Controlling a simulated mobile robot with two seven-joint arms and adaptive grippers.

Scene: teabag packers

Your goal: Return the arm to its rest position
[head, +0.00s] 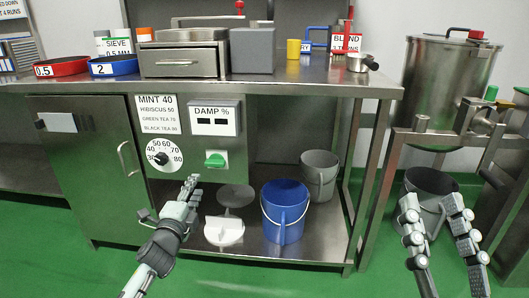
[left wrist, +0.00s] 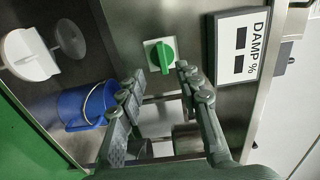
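My left gripper (head: 192,184) is in front of the cabinet, below and left of the green switch knob (head: 215,160). In the left wrist view its two fingers (left wrist: 157,80) are spread with nothing between them, and the knob (left wrist: 163,56) shows beyond the tips, apart from them. My right gripper (head: 432,203) is at the lower right, its two fingers apart and empty, in front of the grey bucket under the large steel pot.
The DAMP % panel (head: 215,118) and a round dial (head: 163,157) are on the cabinet front. A blue bucket (head: 285,208), a grey bucket (head: 320,175) and a white round piece (head: 224,231) stand on the lower shelf. The steel pot (head: 448,85) is at right. Green floor lies in front.

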